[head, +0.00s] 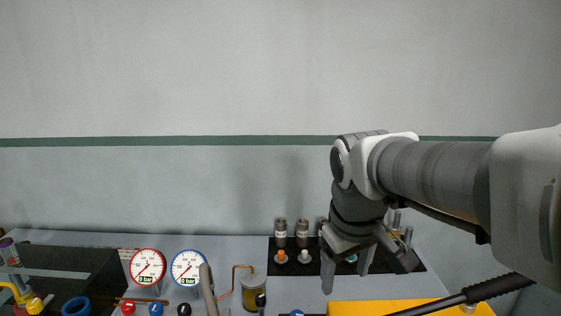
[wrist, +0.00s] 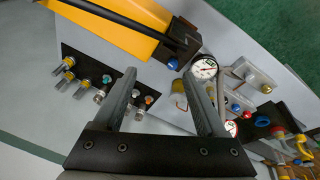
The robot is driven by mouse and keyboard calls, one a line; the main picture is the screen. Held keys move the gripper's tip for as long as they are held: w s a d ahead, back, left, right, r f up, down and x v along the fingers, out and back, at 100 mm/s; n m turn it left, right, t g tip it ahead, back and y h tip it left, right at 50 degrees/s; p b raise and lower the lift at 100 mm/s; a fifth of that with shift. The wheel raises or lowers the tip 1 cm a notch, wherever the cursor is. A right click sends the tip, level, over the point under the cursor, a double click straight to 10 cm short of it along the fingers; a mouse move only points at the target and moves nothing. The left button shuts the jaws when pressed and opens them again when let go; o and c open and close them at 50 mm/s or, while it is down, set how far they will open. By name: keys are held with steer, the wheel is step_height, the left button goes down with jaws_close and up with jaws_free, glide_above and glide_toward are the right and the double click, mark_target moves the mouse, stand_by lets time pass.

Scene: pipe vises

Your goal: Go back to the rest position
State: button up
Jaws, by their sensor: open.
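My gripper (head: 347,272) hangs at the end of my arm in the right half of the head view, above the bench. Its two dark fingers point down and stand apart with nothing between them. In the wrist view, the fingers of my gripper (wrist: 163,98) are spread over the grey bench top (wrist: 160,78), clear of the things on it. In the head view, my gripper covers part of the black panel (head: 262,250) and some of the fittings on it.
Two gauges, one red-rimmed (head: 147,267) and one blue-rimmed (head: 187,267), stand left of a jar (head: 253,290). A yellow block (head: 380,307) with a black-gripped lever (head: 490,289) is at the front right. The wall above is bare.

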steer(key=s+d+f+m+t, duration=0.1)
steer(key=s+d+m+t, duration=0.1)
steer(key=s, duration=0.9)
steer(key=d+m, duration=0.1)
steer(key=m, duration=0.1)
steer(key=shift+d+f+m+t+y, duration=0.15)
steer(key=shift+f+m+t+y, duration=0.15)
steer(key=shift+m, duration=0.1)
stand_by(1.2)
